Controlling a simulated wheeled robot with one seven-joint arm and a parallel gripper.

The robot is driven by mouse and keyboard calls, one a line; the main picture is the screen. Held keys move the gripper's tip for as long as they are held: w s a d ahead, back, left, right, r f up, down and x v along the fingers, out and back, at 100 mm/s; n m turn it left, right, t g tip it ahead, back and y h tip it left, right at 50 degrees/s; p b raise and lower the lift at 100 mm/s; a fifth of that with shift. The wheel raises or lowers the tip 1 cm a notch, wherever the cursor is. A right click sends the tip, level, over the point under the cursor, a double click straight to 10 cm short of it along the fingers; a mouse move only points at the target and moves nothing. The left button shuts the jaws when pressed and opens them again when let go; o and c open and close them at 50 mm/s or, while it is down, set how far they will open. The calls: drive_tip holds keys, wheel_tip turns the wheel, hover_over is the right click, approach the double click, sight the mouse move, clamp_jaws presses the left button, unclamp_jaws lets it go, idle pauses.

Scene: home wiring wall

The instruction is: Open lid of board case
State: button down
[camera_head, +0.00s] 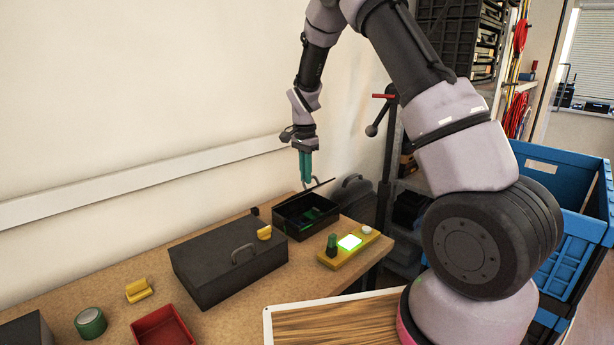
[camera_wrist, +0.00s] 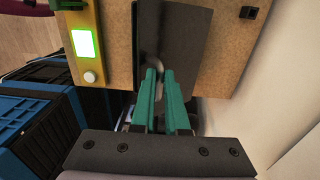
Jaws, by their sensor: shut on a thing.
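The board case (camera_head: 281,223) is a small black box at the back right of the workbench, and green board parts show inside it. Its dark lid (camera_head: 320,187) is raised and seen nearly edge-on at the far side; in the wrist view the lid (camera_wrist: 187,40) is a dark panel covering the case interior. My gripper (camera_head: 306,181) points down at the lid, its green fingers shut on the lid's handle; the wrist view shows the fingertips (camera_wrist: 160,73) at the handle. The exact grip is partly hidden by the fingers.
A larger dark case (camera_head: 215,265) with a handle stands left of the board case. A yellow panel (camera_head: 345,251) with a lit green screen lies in front. A red tray (camera_head: 163,328), green tape (camera_head: 90,322) and yellow block (camera_head: 138,290) lie left. Blue crates (camera_head: 565,255) stand right.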

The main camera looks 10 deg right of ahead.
drive_tip(key=shift+a+f, duration=0.1)
drive_tip(key=shift+a, duration=0.05)
drive_tip(key=c, duration=0.9)
unclamp_jaws()
drive_tip(key=r, duration=1)
drive_tip(key=shift+w+a+r, duration=0.1)
drive_tip(key=shift+w+r, duration=0.1)
drive_tip(key=shift+r, duration=0.15)
